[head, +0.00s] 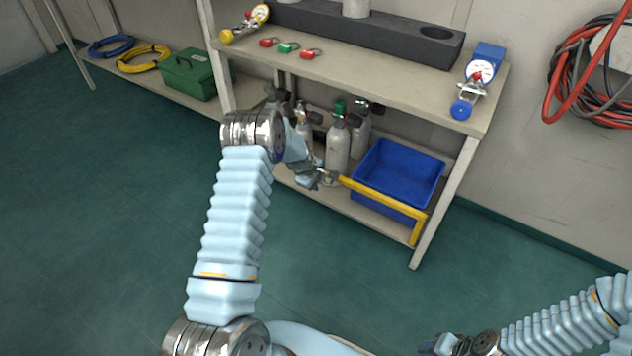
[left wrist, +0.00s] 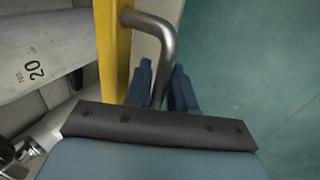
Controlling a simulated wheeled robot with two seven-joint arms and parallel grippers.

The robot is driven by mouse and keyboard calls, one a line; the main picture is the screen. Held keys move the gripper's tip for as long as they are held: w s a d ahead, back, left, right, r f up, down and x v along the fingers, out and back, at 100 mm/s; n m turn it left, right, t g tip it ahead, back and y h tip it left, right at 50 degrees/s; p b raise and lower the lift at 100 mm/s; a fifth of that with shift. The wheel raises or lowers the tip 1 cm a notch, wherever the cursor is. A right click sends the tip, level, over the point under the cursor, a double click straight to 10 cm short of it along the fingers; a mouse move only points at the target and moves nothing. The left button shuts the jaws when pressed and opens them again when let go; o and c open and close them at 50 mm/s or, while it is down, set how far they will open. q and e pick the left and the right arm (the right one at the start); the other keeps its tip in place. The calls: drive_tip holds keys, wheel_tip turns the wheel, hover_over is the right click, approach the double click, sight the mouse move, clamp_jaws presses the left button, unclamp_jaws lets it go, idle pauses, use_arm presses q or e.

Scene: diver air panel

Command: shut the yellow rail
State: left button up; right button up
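The yellow rail (head: 385,196) runs across the front of the lower shelf, in front of a blue bin, with a bent end at its right. In the left wrist view the yellow rail (left wrist: 113,50) stands upright in the picture, with a bent grey metal handle (left wrist: 158,28) fixed to it. My left gripper (head: 318,178) is at the rail's left end. In its wrist view the left gripper (left wrist: 161,88) has its fingers closed on either side of the handle. My right gripper (head: 430,347) is low at the bottom edge, away from the rail; its fingers are unclear.
The blue bin (head: 398,174) and several grey cylinders (head: 337,150) stand on the lower shelf. The upper shelf holds a dark block (head: 375,38), gauges (head: 481,72) and small padlocks (head: 288,48). A shelf leg (head: 443,205) is right of the rail. The floor in front is clear.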

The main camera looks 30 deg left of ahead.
use_arm(q)
drive_tip(key=p+v, duration=0.1)
drive_tip(key=v, duration=1.2)
drive_tip(key=shift+s+r, duration=0.2)
drive_tip(key=shift+r, duration=0.15)
